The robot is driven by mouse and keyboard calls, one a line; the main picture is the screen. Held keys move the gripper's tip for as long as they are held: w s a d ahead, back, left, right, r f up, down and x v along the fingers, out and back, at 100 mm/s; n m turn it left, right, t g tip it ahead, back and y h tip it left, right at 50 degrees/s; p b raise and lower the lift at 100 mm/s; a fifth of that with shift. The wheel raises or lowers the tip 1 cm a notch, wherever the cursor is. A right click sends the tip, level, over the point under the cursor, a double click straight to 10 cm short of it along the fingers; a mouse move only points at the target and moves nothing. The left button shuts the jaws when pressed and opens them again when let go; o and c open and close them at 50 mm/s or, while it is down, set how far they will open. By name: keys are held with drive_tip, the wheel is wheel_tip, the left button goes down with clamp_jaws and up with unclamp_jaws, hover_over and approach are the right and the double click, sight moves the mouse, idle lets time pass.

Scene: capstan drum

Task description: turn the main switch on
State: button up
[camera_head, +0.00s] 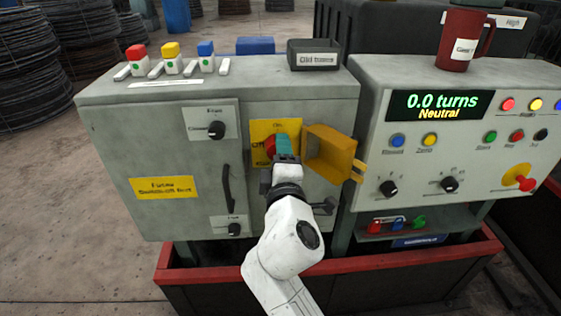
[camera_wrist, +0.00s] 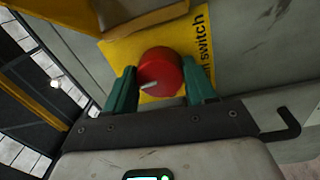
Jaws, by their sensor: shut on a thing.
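The main switch is a red rotary knob (camera_wrist: 160,72) on a yellow plate (camera_wrist: 182,35) lettered "switch" in the wrist view. A white mark on the knob points to the lower left of that view. In the head view the knob (camera_head: 269,147) is mostly hidden behind my gripper (camera_head: 284,148); "On" shows above it and "Off" to its left. My gripper's green fingers stand on both sides of the knob and are shut on it. A yellow cover (camera_head: 328,152) hangs open to the right of the plate.
The grey cabinet (camera_head: 110,150) also carries upper and lower black knobs (camera_head: 216,130) and a black door handle (camera_head: 228,188). A console (camera_head: 460,75) at right displays "0.0 turns" and "Neutral". A red-rimmed bin (camera_head: 410,258) stands below.

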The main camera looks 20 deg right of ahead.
drive_tip(key=shift+f+m, duration=0.15)
drive_tip(key=shift+m, duration=0.25)
drive_tip(key=o, duration=1)
drive_tip(key=shift+o, duration=0.2)
drive_tip(key=v, duration=1)
drive_tip(key=shift+s, duration=0.4)
drive_tip(key=shift+a, duration=0.1)
